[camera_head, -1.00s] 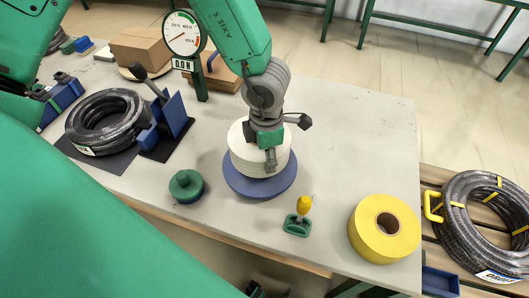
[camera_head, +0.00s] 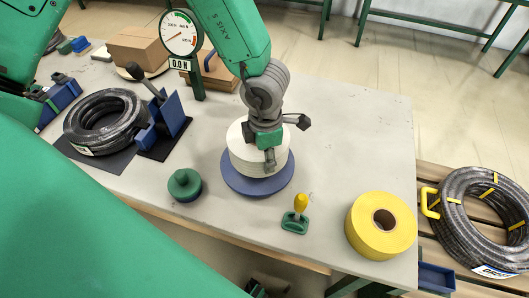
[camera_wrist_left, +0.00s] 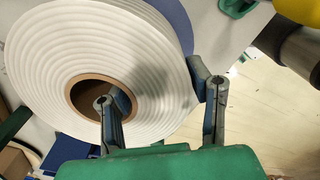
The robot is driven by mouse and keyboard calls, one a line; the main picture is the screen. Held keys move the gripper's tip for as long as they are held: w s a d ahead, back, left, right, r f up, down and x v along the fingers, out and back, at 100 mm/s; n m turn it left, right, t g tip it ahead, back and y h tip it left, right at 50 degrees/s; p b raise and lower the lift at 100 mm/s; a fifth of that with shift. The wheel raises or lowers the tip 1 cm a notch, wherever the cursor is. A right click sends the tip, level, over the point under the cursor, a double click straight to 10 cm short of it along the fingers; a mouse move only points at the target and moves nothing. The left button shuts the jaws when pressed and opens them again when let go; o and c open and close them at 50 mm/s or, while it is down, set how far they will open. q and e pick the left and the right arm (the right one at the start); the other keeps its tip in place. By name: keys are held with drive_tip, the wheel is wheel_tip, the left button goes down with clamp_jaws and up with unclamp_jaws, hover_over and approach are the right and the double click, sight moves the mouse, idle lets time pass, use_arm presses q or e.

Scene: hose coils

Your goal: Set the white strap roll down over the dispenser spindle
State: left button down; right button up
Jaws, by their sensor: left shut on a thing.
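The white strap roll (camera_head: 247,163) is flat over the blue round base (camera_head: 258,190) in the head view. It appears to rest on the base or very close above it; I cannot tell which. The dispenser spindle is hidden by the roll. My left gripper (camera_head: 265,150) comes down on the roll from above and is shut on its wall. In the left wrist view, one finger of the gripper (camera_wrist_left: 160,95) is in the brown core (camera_wrist_left: 84,92) of the white roll (camera_wrist_left: 45,65) and the other is outside its rim. My right gripper is not in view.
A dial gauge (camera_head: 179,33) stands behind. Black hose coils lie at left (camera_head: 104,120) and right (camera_head: 480,222).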

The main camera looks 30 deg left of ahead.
use_arm(q)
drive_tip(key=shift+a, duration=0.2)
idle(0.4)
drive_tip(key=shift+p, duration=0.35)
drive_tip(key=shift+f+b, duration=1.45)
drive_tip(key=shift+f, duration=0.7)
idle(0.7)
drive_tip(key=c, duration=0.7)
unclamp_jaws()
